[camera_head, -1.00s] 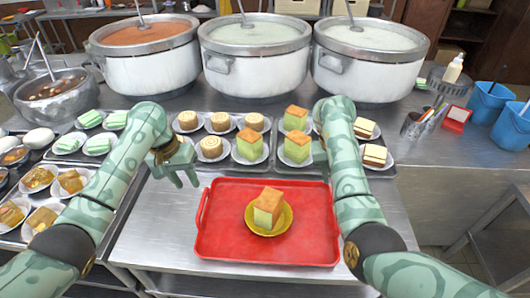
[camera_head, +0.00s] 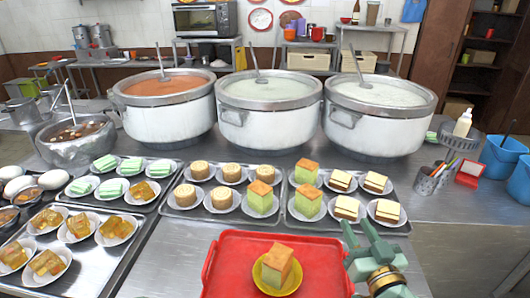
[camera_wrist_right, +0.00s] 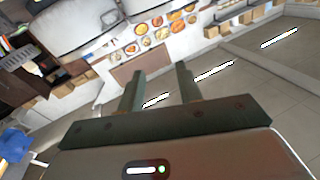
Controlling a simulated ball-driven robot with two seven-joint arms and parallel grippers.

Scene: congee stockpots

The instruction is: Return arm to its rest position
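My right gripper (camera_head: 362,236) shows at the lower right in the head view, just right of the red tray (camera_head: 222,262). In the right wrist view its two fingers (camera_wrist_right: 160,88) stand apart with nothing between them. My left gripper is out of the head view. On the red tray a green and orange-topped cake piece (camera_head: 278,263) sits on a yellow plate (camera_head: 292,281).
Metal trays with plated cakes (camera_head: 262,195) and rolls (camera_head: 187,194) line the table. Three large stockpots (camera_head: 268,130) stand behind. A pen cup (camera_head: 427,181) and blue buckets (camera_head: 500,157) are at the right. Bare counter (camera_head: 440,208) lies right of the trays.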

